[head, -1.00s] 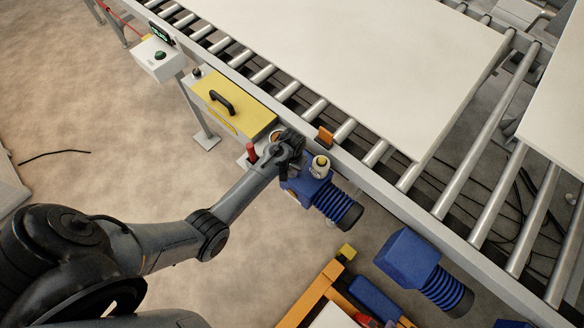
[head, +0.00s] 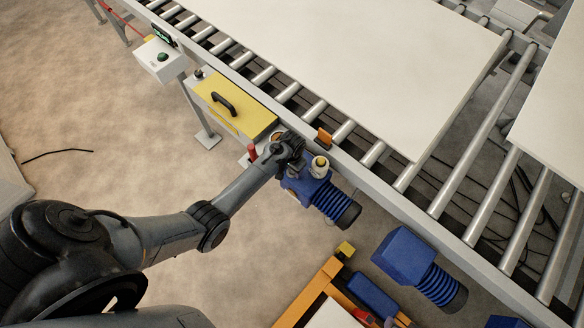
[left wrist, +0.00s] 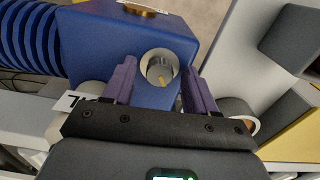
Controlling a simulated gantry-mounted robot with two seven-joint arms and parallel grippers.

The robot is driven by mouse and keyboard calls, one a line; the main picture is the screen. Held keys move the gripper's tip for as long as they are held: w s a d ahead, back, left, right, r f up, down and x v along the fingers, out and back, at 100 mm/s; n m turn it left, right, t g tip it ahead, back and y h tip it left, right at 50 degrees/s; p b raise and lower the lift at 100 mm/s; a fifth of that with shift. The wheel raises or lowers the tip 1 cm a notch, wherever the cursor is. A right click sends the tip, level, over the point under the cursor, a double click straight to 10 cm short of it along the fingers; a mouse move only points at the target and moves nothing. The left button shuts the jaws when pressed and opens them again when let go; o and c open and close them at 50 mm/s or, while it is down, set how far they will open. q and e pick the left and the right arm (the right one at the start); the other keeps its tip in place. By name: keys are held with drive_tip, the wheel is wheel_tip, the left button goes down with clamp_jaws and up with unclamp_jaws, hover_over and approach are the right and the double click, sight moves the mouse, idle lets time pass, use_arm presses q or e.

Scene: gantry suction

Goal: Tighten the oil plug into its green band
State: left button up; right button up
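The blue pump housing (head: 299,184) with its ribbed dark end stands beside the conveyor in the head view. A short pale cylinder with a dark top (head: 320,167) stands on it. In the left wrist view the blue housing (left wrist: 85,35) has a round pale ring with a silver plug (left wrist: 160,69) inside, which carries a small yellow mark. My left gripper (left wrist: 160,84) has its two purple fingers spread on either side of the ring, with gaps visible. In the head view my left gripper (head: 292,165) is at the housing, its fingertips hard to see. I cannot make out a green band.
The conveyor's rail (head: 365,180) runs close behind the housing, with an orange block (head: 324,138) on it. A yellow box (head: 235,107) and a red post (head: 252,152) are near my wrist. Another blue pump (head: 404,256) and an orange frame (head: 310,293) are in front.

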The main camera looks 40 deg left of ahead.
use_arm(q)
drive_tip(key=shift+r, duration=0.1)
wheel_tip(320, 180, up, 11)
drive_tip(key=p, duration=0.1)
drive_tip(key=shift+f+p, duration=0.2)
drive_tip(key=shift+p, duration=0.2)
idle(0.5)
drive_tip(key=s+f+g, duration=0.2)
drive_tip(key=s+f, duration=0.5)
drive_tip(key=s, duration=0.5)
drive_tip(key=s+d+r+m+y, duration=0.1)
drive_tip(key=s+d+r+m, duration=0.15)
drive_tip(key=s, duration=0.75)
drive_tip(key=d+r+t+p, duration=0.2)
drive_tip(key=r+p, duration=0.6)
drive_tip(key=r, duration=0.9)
drive_tip(key=d+r+t+h+p, duration=0.1)
drive_tip(key=d+r+t+p, duration=0.2)
drive_tip(key=r+p, duration=0.6)
wheel_tip(320, 180, up, 9)
drive_tip(key=shift+w+d+f+t, duration=0.1)
drive_tip(key=shift+w+d+t, duration=0.15)
drive_tip(key=shift+d, duration=0.35)
